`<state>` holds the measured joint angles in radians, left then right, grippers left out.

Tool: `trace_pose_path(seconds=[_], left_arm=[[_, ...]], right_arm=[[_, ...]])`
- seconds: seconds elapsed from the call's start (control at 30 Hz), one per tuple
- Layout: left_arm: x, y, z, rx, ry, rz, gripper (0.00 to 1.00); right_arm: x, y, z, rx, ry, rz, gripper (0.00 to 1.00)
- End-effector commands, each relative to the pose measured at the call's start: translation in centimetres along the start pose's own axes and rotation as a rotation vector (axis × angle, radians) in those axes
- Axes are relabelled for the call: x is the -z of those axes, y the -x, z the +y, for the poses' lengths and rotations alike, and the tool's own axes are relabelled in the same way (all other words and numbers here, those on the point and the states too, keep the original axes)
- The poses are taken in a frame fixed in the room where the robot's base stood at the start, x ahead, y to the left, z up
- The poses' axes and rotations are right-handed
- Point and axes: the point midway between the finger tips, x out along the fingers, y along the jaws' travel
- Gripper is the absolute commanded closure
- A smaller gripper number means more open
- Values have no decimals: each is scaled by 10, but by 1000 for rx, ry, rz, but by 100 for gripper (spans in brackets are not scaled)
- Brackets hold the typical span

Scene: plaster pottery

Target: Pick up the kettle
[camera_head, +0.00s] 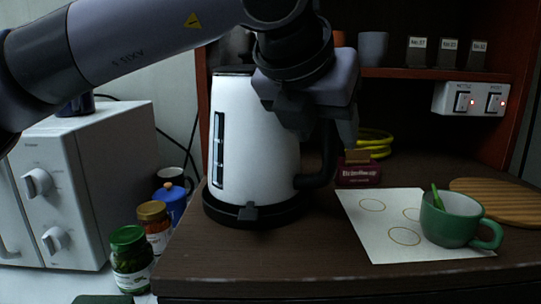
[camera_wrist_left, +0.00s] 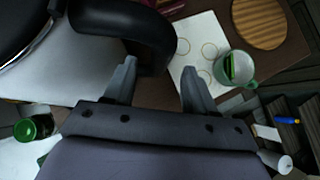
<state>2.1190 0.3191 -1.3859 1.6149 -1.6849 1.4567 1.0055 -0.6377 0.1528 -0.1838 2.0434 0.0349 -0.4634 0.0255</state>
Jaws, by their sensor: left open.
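The white kettle (camera_head: 255,150) stands upright on its black base (camera_head: 250,212) on the dark wooden counter. Its black handle (camera_head: 325,160) is on the right side. In the left wrist view the kettle's white body (camera_wrist_left: 75,75) is at upper left, and the curved handle (camera_wrist_left: 148,35) reaches toward the gap between the fingers. My left gripper (camera_head: 322,128) is open and points down beside the kettle, at the upper part of the handle. Its two fingers (camera_wrist_left: 160,82) are apart, and I see no clear grip on the handle. My forearm and wrist hide part of the kettle's top. My right gripper is not in view.
A green cup (camera_head: 448,222) stands on a white sheet (camera_head: 375,235) at right, by a round wooden board (camera_head: 505,200). A small dark red box (camera_head: 358,176) is behind the handle. Jars (camera_head: 130,262) and a white appliance (camera_head: 75,190) are left. The counter's front is clear.

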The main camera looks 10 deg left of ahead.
Motion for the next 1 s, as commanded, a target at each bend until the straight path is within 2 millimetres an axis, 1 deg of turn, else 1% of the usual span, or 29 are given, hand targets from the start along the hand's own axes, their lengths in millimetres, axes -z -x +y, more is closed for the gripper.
trace_pose_path(seconds=[0.2, 0.3, 0.4, 0.57, 0.6, 0.67, 0.7, 0.73, 0.77, 1.0], left_arm=[[2, -33, 1, 1, 0, 2, 44], [3, -43, 1, 1, -1, 3, 44], [2, -46, 1, 2, -1, 1, 44], [2, -46, 1, 2, -1, 1, 44], [2, -46, 1, 2, -1, 1, 51], [2, -46, 1, 2, -1, 1, 71], [2, -46, 1, 2, -1, 1, 84], [2, -46, 1, 2, -1, 1, 93], [2, -46, 1, 2, -1, 1, 100], [2, -46, 1, 2, -2, 0, 100]], right_arm=[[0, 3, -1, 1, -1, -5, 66], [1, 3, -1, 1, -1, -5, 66], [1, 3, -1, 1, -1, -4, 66], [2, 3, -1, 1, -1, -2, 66], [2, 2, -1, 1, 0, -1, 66], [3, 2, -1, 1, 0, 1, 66], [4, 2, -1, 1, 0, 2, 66], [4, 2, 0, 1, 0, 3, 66], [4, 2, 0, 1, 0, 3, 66], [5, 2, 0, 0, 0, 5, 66]])
